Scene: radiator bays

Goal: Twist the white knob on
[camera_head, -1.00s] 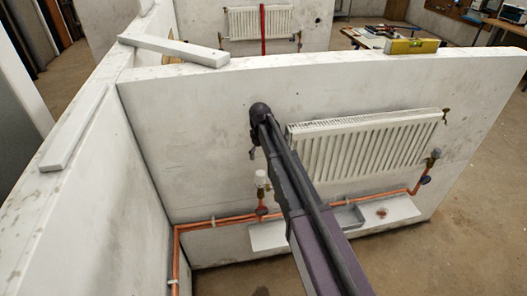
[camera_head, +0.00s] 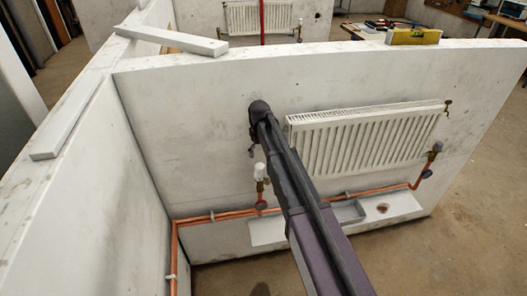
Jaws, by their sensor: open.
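The white knob (camera_head: 260,170) is a small upright cap on a valve at the left end of the near radiator (camera_head: 368,142). It stands just left of my arm and is not covered by it. My dark arm crosses the middle of the view from the bottom right up to a joint near the wall panel. A small dark part of it shows below that joint, above the knob. My gripper cannot be made out; the arm seems to hide it. Nothing is seen touching the knob. How far the knob is turned cannot be told.
Copper pipes (camera_head: 235,214) run low along the panel. Another valve (camera_head: 436,148) is at the radiator's right end. A white ledge (camera_head: 400,205) with a grey tray (camera_head: 349,213) lies below.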

